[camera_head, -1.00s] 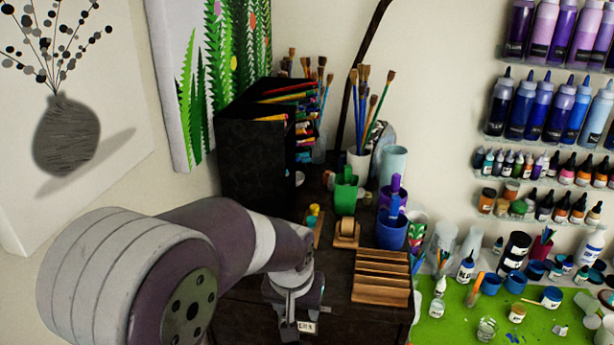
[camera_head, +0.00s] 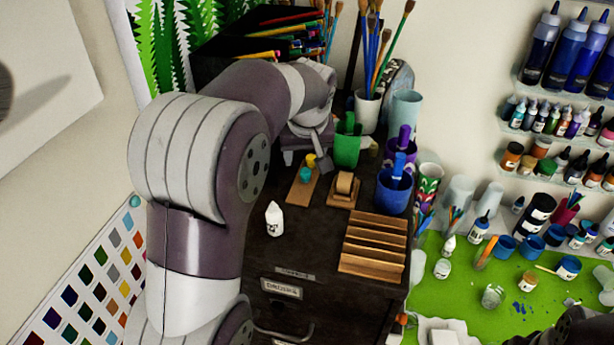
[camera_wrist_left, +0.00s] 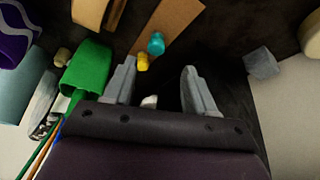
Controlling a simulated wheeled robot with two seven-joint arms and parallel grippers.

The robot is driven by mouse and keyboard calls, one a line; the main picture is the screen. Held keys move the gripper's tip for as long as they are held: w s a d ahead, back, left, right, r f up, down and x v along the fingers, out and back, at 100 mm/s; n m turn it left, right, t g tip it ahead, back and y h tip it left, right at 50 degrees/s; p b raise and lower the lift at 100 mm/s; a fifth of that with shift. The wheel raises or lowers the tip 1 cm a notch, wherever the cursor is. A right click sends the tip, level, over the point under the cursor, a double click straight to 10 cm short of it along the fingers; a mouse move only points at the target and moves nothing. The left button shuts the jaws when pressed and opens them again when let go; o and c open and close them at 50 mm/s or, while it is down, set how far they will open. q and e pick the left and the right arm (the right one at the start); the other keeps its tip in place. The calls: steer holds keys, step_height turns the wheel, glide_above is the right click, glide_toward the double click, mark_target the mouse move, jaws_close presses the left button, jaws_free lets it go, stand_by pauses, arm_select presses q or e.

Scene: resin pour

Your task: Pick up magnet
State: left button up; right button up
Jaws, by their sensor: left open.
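Two small knobs, one yellow (camera_head: 311,160) and one teal (camera_head: 305,174), are on a thin wooden board (camera_head: 299,192) on the dark cabinet top; they look like magnets, though I cannot be sure. In the left wrist view the yellow knob (camera_wrist_left: 142,62) is near the left fingertip and the teal knob (camera_wrist_left: 156,43) lies just beyond it. My left gripper (camera_wrist_left: 158,72) is open, with nothing held between its fingers. In the head view the left gripper (camera_head: 308,148) is behind the knobs, beside the green cup; its fingers are partly hidden.
A green cup (camera_head: 346,150) stands close to the gripper. A white bottle (camera_head: 274,220) stands nearer the front. A grey block (camera_wrist_left: 262,62) shows in the left wrist view.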

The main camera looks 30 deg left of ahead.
mark_target(307, 170)
arm_select(q)
steer(key=shift+p+x, duration=0.8)
steer(key=shift+p, duration=0.05)
steer(key=x, duration=0.1)
steer(key=p+x, duration=0.1)
steer(key=x, duration=0.3)
steer(key=shift+w+d+p, duration=0.35)
steer(key=shift+w+d, duration=0.05)
steer(key=shift+w, duration=0.05)
steer(key=shift+f, duration=0.15)
steer(key=shift+s, duration=0.3)
steer(key=shift+s+r, duration=0.2)
steer(key=shift+s, duration=0.05)
steer(key=c, duration=0.3)
steer(key=shift+s, duration=0.1)
steer(key=c, duration=0.6)
jaws_close()
steer(key=shift+w, duration=0.25)
arm_select(e)
steer(key=r, duration=0.3)
steer(key=shift+w+a+r, duration=0.1)
steer(key=shift+w+r, duration=0.2)
